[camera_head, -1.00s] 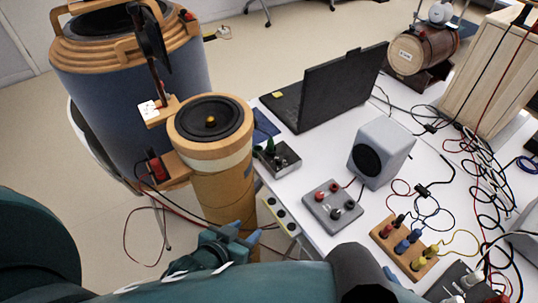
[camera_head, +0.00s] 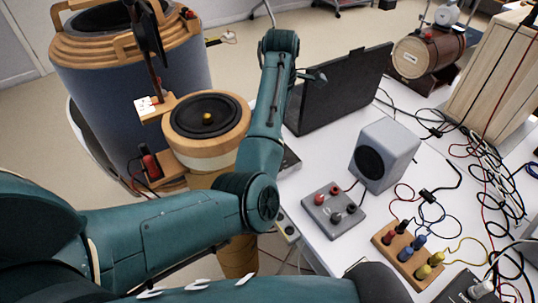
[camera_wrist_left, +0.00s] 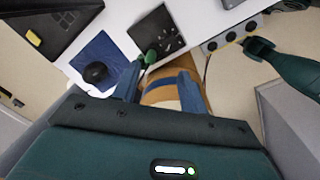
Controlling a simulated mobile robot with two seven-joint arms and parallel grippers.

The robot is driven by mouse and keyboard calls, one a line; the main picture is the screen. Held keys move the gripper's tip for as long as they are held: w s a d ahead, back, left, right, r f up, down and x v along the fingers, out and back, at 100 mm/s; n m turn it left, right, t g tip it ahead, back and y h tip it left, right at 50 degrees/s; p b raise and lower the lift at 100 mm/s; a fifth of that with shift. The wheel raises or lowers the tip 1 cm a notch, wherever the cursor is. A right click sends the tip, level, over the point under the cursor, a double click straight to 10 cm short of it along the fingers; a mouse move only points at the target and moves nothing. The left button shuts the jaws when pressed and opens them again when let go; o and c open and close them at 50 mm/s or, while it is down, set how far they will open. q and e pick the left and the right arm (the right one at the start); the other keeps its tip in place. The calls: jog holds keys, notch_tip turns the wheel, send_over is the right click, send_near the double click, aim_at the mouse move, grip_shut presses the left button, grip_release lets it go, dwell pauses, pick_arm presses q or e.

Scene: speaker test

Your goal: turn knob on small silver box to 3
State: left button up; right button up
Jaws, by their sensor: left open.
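The small silver box (camera_head: 291,160) sits on the white table's left edge, mostly hidden behind my left arm in the head view. My left gripper (camera_head: 314,77) is raised in front of the laptop. Its blue fingers (camera_wrist_left: 158,87) are spread, empty and apart from the box. My right arm's dark end (camera_wrist_left: 259,46) is near the table's front edge; its fingers cannot be made out.
A laptop (camera_head: 341,92) stands behind the box. A grey speaker (camera_head: 390,150) and a grey terminal box (camera_head: 334,209) are to its right. A wooden cylinder (camera_head: 207,160) stands left of the table. Cables clutter the right side.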

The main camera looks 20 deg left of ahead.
jog(key=shift+a+f, duration=0.15)
jog(key=shift+f, duration=0.25)
pick_arm(q)
jog(key=shift+g, duration=0.4)
jog(key=f, duration=0.8)
jog(key=s+f, duration=0.1)
jog(key=f, duration=0.3)
jog(key=shift+d, duration=0.25)
pick_arm(e)
jog(key=shift+a+f, duration=0.1)
pick_arm(q)
jog(key=shift+f+b, duration=0.3)
jog(key=shift+f, duration=0.1)
jog(key=shift+w, duration=0.1)
grip_shut()
pick_arm(e)
jog(key=shift+s, duration=0.1)
